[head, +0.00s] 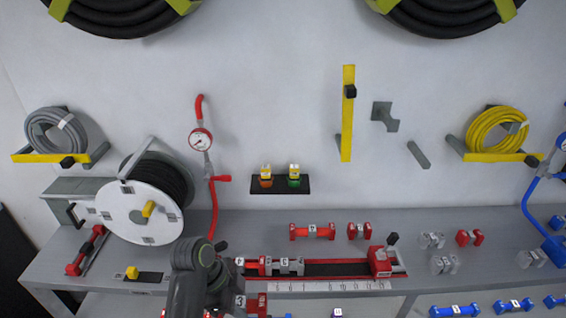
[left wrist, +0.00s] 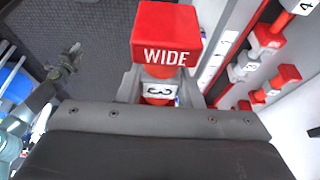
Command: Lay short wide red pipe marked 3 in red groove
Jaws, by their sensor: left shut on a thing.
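My left gripper (left wrist: 160,92) is shut on a short red pipe (left wrist: 166,35), with WIDE on its end block and a white 3 label on its middle. In the head view the pipe (head: 258,303) shows at the bench's front edge, below the groove, partly hidden by my left arm. The red groove (head: 335,269) is a long dark channel on the bench with a red block (head: 380,262) at its right end. Red and grey pieces (head: 290,266) lie in its left part. My right gripper (left wrist: 72,60) seems to show in the left wrist view, too small to read.
A red pipe marked 4 (head: 312,231) and a short red piece (head: 360,231) lie behind the groove. Grey pieces (head: 443,264) lie to its right. A ruler strip (head: 330,286) runs along its front. A hose reel (head: 145,205) stands at left.

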